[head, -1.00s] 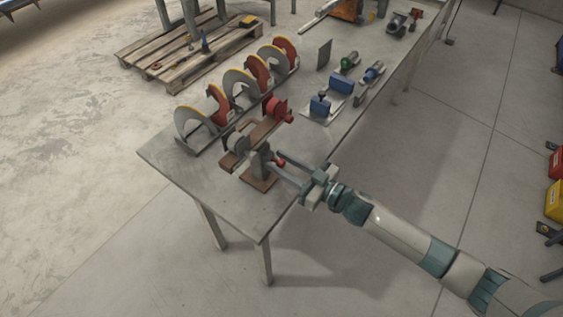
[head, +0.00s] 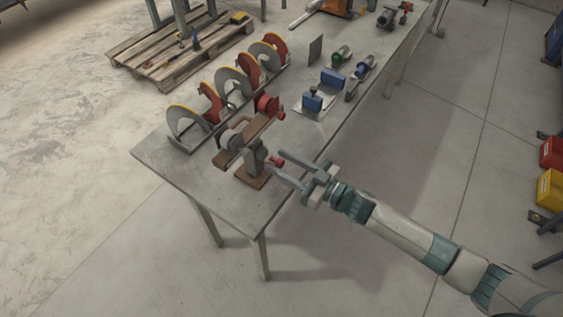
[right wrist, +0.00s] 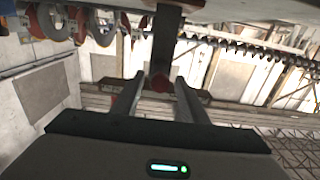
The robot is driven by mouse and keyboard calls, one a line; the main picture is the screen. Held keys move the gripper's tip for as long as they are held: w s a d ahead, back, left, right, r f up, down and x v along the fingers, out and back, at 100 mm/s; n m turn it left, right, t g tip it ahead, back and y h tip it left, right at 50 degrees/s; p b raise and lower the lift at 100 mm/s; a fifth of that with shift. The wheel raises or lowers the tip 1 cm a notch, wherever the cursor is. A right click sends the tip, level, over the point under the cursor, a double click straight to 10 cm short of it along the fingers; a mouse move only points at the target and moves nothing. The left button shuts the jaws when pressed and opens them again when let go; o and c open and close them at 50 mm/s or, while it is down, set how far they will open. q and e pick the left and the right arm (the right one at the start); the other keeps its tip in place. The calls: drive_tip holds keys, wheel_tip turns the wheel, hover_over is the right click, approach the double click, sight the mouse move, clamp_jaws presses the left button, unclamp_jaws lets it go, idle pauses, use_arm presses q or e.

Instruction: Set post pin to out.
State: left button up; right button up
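The post pin shows as a small red knob (head: 277,161) on the side of a grey upright post (head: 256,158), which stands on a brown base (head: 251,177) near the table's front corner. My right gripper (head: 275,160) is open, with one finger on each side of the knob. In the right wrist view the red knob (right wrist: 160,83) sits between the two fingertips (right wrist: 160,88), with gaps on both sides, and the dark post (right wrist: 166,45) is behind it. How far the pin stands out of the post is hard to tell. My left gripper is out of view.
Blue clamps (head: 312,101) and an upright plate (head: 316,50) stand further back on the table (head: 165,160). The table's front right is clear.

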drive_tip(key=shift+w+a, duration=0.1)
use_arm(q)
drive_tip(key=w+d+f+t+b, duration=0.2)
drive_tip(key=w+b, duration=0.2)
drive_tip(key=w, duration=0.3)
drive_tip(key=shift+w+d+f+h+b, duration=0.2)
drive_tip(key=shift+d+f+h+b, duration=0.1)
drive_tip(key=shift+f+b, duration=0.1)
use_arm(e)
drive_tip(key=v, duration=1.7)
drive_tip(key=shift+s+d, duration=0.2)
drive_tip(key=shift+d, duration=0.05)
